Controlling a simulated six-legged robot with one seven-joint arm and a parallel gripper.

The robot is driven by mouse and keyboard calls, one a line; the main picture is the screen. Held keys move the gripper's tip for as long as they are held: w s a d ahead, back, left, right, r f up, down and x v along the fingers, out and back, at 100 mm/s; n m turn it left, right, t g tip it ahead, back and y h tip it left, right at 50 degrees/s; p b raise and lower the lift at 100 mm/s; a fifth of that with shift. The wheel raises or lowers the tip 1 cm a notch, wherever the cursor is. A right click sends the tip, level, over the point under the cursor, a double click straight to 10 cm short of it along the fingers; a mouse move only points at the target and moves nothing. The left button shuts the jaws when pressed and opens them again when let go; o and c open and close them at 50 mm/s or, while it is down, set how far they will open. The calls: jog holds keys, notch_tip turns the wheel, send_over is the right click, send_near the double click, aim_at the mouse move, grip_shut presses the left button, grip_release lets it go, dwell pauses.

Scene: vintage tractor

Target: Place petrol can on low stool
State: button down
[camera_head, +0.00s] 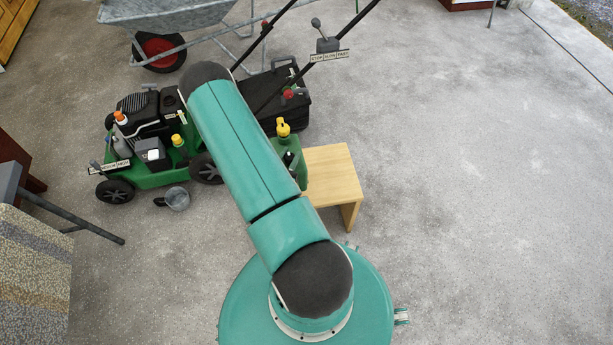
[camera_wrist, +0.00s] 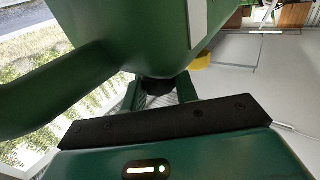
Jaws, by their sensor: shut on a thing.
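The green petrol can (camera_head: 301,170) with a yellow cap shows beside my arm in the head view, partly hidden by it. It overlaps the left part of the low wooden stool (camera_head: 337,172); I cannot tell whether it touches the stool or hangs above it. In the wrist view the petrol can (camera_wrist: 125,30) fills the top, close in front of my gripper (camera_wrist: 158,88), with a thick curved green part at the left. My gripper is shut on the can; the exact grip is mostly hidden. The right part of the stool top is bare.
A green mower (camera_head: 150,180) carrying bottles and small items stands left of my arm, with a small metal cup (camera_head: 177,198) beside it. A wheelbarrow (camera_head: 165,15) is behind. A patterned surface (camera_head: 35,270) is at lower left. The concrete floor at right is clear.

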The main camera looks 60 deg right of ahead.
jog(key=shift+s+d+f+m+g, duration=0.1)
jog(key=shift+s+d+m+g, duration=0.2)
jog(key=shift+s+g, duration=0.35)
jog(key=shift+s+d+f, duration=0.1)
jog(key=shift+s+d, duration=0.15)
jog(key=shift+s, duration=0.1)
jog(key=s+d+f, duration=0.4)
jog(key=d+f, duration=0.8)
jog(key=shift+d+f, duration=0.35)
jog(key=shift+f, duration=0.15)
jog(key=c, duration=1.1)
grip_release()
